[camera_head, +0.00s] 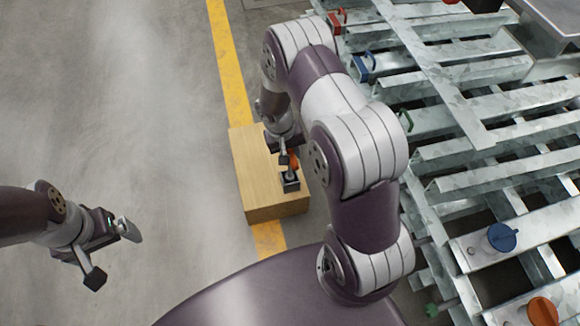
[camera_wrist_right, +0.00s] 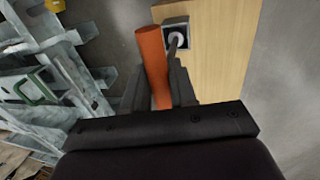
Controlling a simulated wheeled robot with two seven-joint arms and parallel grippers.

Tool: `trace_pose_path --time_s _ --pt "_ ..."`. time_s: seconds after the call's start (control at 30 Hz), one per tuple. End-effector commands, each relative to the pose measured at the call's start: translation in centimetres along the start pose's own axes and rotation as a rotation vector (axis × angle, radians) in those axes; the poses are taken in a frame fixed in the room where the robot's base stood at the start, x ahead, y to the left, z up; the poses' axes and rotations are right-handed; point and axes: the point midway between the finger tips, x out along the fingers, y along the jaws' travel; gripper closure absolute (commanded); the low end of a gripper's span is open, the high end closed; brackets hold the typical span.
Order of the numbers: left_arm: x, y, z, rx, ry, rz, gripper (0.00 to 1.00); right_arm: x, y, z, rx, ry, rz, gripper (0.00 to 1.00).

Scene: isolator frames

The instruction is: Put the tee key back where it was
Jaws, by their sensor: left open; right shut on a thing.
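The tee key (camera_head: 294,161) has an orange crossbar, seen large in the right wrist view (camera_wrist_right: 152,58), and a grey stem (camera_wrist_right: 173,45). My right gripper (camera_head: 287,152) is shut on the orange bar. A small dark square holder (camera_head: 290,183) sits on the near right part of a wooden box; it shows in the right wrist view (camera_wrist_right: 177,31) too. The stem's end overlaps the holder's opening in both views; I cannot tell how deep it sits. My left gripper (camera_head: 112,254) is open and empty over the floor at the left.
The wooden box (camera_head: 249,163) stands on the floor over a yellow line (camera_head: 229,66). A galvanized steel frame (camera_head: 470,150) fills the right, with red, blue (camera_head: 365,66) and green handles and round blue (camera_head: 502,237) and orange (camera_head: 542,311) knobs. The left floor is clear.

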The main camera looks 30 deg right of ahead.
Motion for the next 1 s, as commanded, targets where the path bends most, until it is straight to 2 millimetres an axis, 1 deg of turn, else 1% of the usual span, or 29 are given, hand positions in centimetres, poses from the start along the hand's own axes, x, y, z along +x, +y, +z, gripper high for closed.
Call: trace_pose_path --time_s 0.03,0.1,0.13,0.17,0.3,0.5,0.53,0.57,0.6,0.87,0.97,1.0 --pt "1.2 0.0 0.1 0.000 0.000 0.000 0.02 1.6 -0.3 0.1 -0.002 -0.002 0.000 1.00" --pt "2.2 0.0 0.3 0.000 0.000 0.000 0.02 3.1 -0.6 0.0 -0.001 -0.001 0.000 1.00" --pt "2.4 0.0 0.3 0.000 0.000 0.000 0.02 3.6 -0.7 0.0 -0.001 -0.001 0.000 1.00" --pt "2.5 0.0 0.3 0.000 0.000 0.000 0.02 3.8 -0.8 0.0 -0.001 -0.001 0.000 1.00" --pt "2.0 0.0 0.2 0.000 0.000 0.000 0.02 3.4 -0.7 0.0 -0.001 0.000 0.000 1.00" --pt "2.4 0.0 0.3 0.000 0.000 0.000 0.02 3.8 -0.8 0.0 -0.002 0.000 0.000 1.00" --pt "2.4 0.0 0.3 0.000 0.000 0.000 0.02 3.8 -0.8 0.0 -0.002 0.000 0.000 0.70" --pt "2.3 0.0 0.3 0.000 0.000 0.000 0.02 3.7 -0.8 0.0 -0.002 0.000 0.000 0.61" --pt "2.3 0.0 0.3 0.000 0.000 0.000 0.02 3.7 -0.8 0.0 -0.002 0.000 0.000 0.48" --pt "2.2 0.0 0.3 0.000 0.000 0.000 0.02 3.7 -0.8 0.0 -0.002 0.000 0.000 0.48" --pt "1.5 0.0 0.2 0.000 0.000 0.000 0.02 2.6 -0.6 0.0 -0.002 0.001 0.000 0.48" --pt "0.9 0.0 0.1 0.000 0.000 0.000 0.02 1.8 -0.6 -0.1 -0.002 0.002 -0.001 0.48"
